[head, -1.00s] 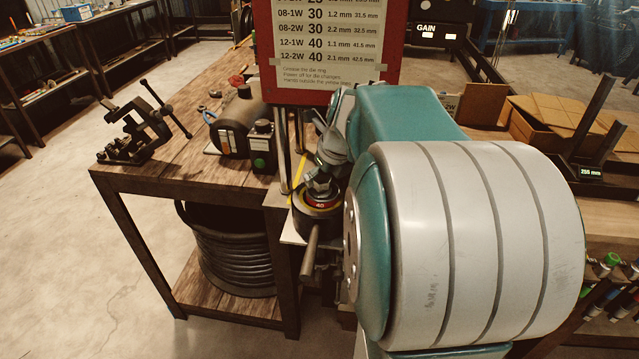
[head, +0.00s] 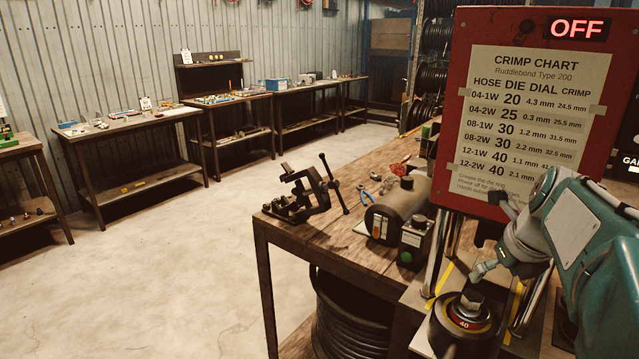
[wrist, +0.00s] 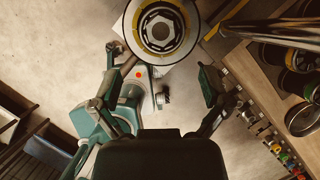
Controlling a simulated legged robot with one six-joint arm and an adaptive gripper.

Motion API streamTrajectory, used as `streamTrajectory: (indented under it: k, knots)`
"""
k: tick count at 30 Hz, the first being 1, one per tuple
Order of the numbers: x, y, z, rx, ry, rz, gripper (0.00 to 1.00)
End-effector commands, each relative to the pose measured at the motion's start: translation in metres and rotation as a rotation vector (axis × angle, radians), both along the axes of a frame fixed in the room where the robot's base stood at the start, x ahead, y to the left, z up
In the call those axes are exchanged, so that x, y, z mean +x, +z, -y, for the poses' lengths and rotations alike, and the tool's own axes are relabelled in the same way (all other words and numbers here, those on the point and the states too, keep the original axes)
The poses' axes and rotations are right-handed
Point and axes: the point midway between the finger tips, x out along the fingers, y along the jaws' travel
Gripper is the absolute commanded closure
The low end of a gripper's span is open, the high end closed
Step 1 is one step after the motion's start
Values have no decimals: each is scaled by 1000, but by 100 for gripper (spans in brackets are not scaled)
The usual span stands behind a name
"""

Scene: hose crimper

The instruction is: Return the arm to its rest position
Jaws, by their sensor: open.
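My gripper (wrist: 157,62) is open in the wrist view, with its two dark fingers spread wide and nothing between them. Beyond the fingertips is the round crimper head (wrist: 160,28), with a yellow ring and a hexagonal centre. In the head view my teal arm (head: 590,245) comes in from the right edge, in front of the lower part of the red panel. The crimper head (head: 465,322), marked 40, is just below and left of the arm in that view.
A red panel (head: 447,110) with a crimp chart and a lit OFF sign stands at right. The wooden bench (head: 325,235) carries a vise (head: 303,195), a dark cylinder (head: 398,205) and a box with a green button (head: 412,243). A coiled hose sits underneath. The floor at left is clear.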

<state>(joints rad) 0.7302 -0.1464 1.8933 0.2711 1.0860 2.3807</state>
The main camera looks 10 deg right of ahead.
Motion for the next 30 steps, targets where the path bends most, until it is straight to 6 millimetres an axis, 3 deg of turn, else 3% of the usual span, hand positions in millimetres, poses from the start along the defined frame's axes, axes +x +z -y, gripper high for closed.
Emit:
streamTrajectory:
  k: [5, 14, 21, 30]
  knots:
    - [-1, -1, -34, -118, 281, -9, 3]
    - [-19, -11, -112, -454, 1058, -28, 3]
    - [-42, -25, -164, -735, 1674, -34, 3]
    - [-78, -49, -214, -1115, 2427, -38, 3]
